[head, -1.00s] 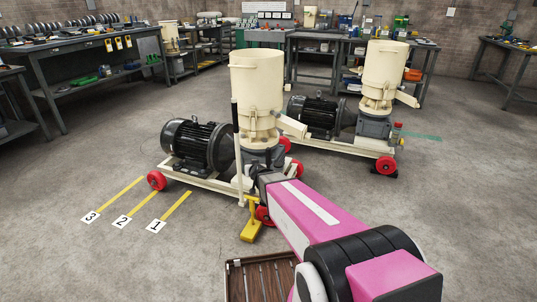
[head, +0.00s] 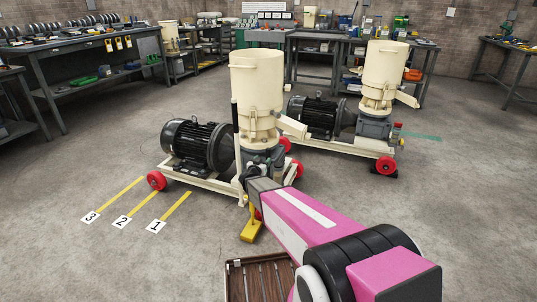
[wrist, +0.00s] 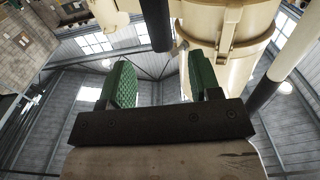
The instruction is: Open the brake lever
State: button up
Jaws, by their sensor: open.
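The upright cream pole with a black grip (head: 237,151) stands at the front of the near pellet mill's cart, and looks like a lever. In the wrist view a cream and black pole (wrist: 283,69) slants at the right, outside the fingers. A dark bar (wrist: 157,24) comes down from the top edge, between and beyond the fingers; I cannot tell if it is the brake lever. My gripper (wrist: 161,80) has green pads and is open, with nothing between its pads. In the head view it is low beside the pole's right side, partly hidden by my arm.
The near mill (head: 257,90) stands on a cart with red wheels and a black motor (head: 192,143). A yellow piece (head: 251,230) is at the cart's front. A second mill (head: 384,80) is behind right. A brown slatted crate (head: 262,280) is in front.

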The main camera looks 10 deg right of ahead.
aim_at(268, 154)
jog(key=x, duration=0.8)
jog(key=shift+w+d, duration=0.1)
grip_shut()
